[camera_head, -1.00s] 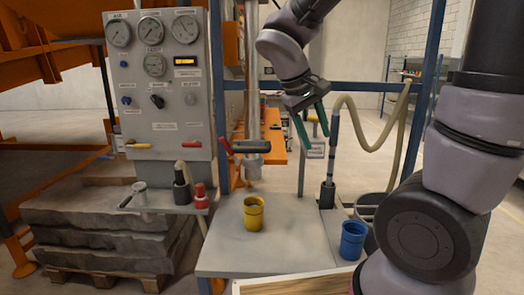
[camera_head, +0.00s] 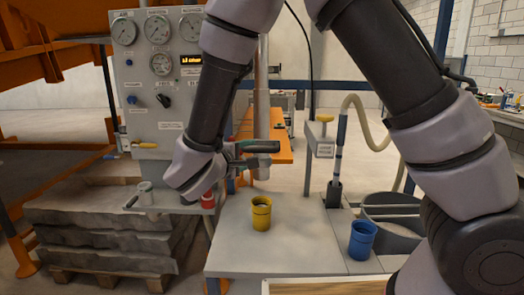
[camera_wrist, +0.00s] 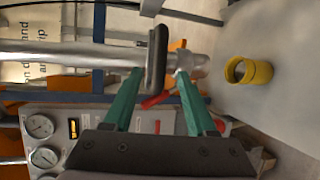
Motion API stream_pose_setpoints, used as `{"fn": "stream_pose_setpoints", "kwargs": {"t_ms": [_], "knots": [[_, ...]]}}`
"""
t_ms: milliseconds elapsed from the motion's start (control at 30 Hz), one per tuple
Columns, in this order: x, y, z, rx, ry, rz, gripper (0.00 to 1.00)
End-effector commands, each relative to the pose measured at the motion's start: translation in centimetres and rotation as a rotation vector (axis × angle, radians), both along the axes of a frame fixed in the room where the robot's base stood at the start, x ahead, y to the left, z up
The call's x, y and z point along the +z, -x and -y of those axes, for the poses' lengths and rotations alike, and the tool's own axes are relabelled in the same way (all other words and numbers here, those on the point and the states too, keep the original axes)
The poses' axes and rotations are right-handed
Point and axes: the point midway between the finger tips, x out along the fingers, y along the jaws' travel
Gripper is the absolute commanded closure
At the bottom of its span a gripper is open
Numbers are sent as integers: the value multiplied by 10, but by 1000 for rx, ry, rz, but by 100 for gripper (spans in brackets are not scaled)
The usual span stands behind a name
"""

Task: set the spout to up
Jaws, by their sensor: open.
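The spout (camera_head: 262,118) is a vertical grey metal pipe. My gripper (camera_wrist: 159,74) is open, one green finger on each side of the bar. I cannot tell whether they touch it. In the head view my wrist partly hides the gripper, left of the bar.
A yellow cup (camera_head: 261,214) stands on the bench (camera_head: 300,240) below the spout, also in the wrist view (camera_wrist: 248,71). A blue cup (camera_head: 362,240) stands to the right.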

Motion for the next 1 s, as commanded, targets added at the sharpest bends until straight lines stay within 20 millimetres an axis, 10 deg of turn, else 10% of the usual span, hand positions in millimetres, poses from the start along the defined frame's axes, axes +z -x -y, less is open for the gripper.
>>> {"fn": "stream_pose_setpoints", "kwargs": {"t_ms": [400, 800, 1000], "knots": [[-13, -62, 30, -4, 0, -1, 43], [-15, -69, 33, -2, -1, -1, 43], [-15, -69, 33, -2, -1, -1, 100]]}}
